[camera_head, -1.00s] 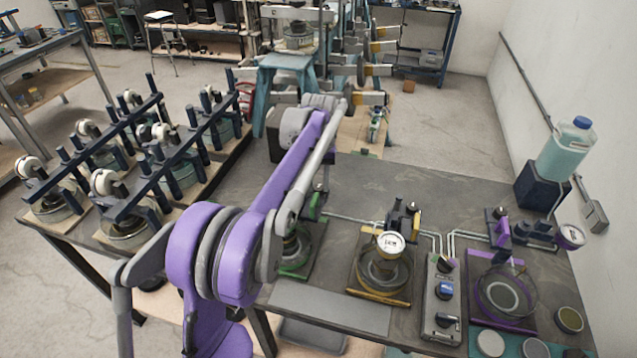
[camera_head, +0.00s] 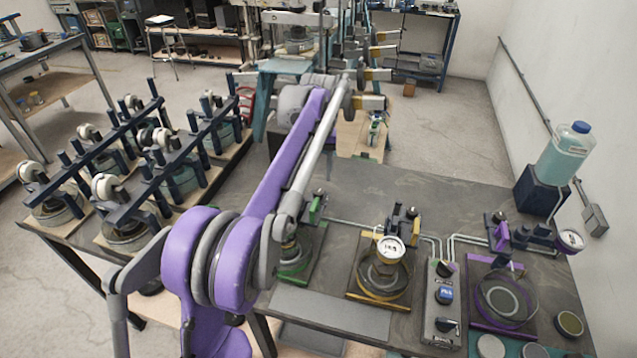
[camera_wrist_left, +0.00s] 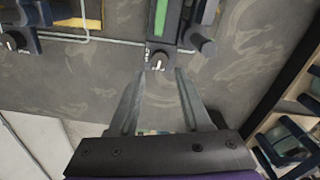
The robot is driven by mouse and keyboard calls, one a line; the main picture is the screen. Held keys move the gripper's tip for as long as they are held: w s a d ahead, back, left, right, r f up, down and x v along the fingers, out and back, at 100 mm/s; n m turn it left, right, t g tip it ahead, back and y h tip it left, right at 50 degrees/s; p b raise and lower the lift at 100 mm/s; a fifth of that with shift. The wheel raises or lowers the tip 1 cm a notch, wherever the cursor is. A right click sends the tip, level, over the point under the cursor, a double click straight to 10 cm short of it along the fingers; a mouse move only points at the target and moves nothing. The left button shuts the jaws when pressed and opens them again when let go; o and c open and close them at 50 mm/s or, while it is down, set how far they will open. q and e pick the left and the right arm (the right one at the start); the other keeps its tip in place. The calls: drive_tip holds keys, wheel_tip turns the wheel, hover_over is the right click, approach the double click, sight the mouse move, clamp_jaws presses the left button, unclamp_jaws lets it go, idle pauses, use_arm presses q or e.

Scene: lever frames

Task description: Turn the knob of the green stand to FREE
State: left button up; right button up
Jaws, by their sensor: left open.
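The green stand shows in the head view, partly behind my purple left arm, with a green upright (camera_head: 315,209) and a round body low on a green-edged base (camera_head: 293,271). In the left wrist view its green strip (camera_wrist_left: 161,17) is at the top centre, and a dark knob with a white pointer (camera_wrist_left: 158,62) is at its end. My left gripper (camera_wrist_left: 160,72) is open, its two fingertips on either side of the knob in the picture. I cannot tell whether they touch it. No FREE marking is readable. My right gripper is not in view.
A yellow stand (camera_head: 379,301) with a gauge, a grey switch box (camera_head: 442,322) and a purple stand (camera_head: 470,313) stand to the right on the table. Thin pipes run behind them. A bare grey strip of table (camera_head: 440,197) lies at the back.

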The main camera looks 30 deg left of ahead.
sight(319, 192)
use_arm(q)
wheel_tip(319, 192, up, 5)
idle(0.7)
